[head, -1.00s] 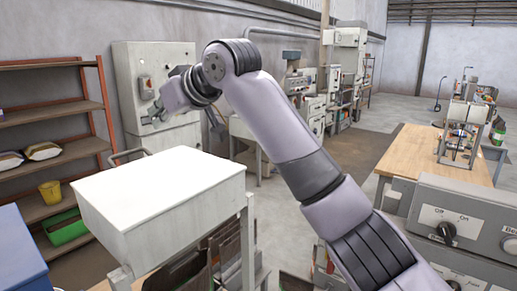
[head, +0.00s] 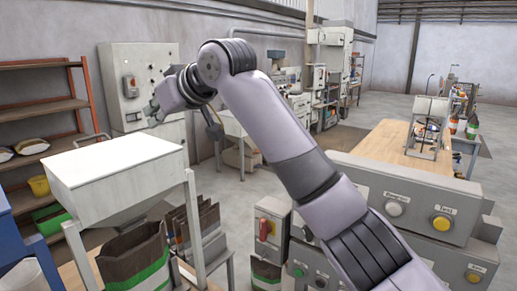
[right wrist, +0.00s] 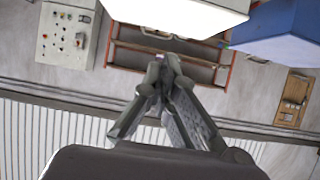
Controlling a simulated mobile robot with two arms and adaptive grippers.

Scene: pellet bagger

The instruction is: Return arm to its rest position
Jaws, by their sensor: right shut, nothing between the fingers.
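My right arm (head: 290,140) reaches up from the bottom right in the head view, bent at the elbow near the top. My right gripper (head: 153,111) is at its far end, small and partly covered by the wrist, in front of the grey wall cabinet. In the right wrist view the gripper (right wrist: 168,66) shows its fingers drawn together at the tips, shut with nothing between them. It is in the air, apart from the white hopper box (head: 115,172). My left gripper is not in view.
A grey control panel (head: 365,200) with knobs and buttons stands at the right, behind my forearm. Open bags (head: 140,262) stand below the hopper. Shelves (head: 45,110) are at the left, a wooden table (head: 385,146) at the back right. Clear floor lies in the middle.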

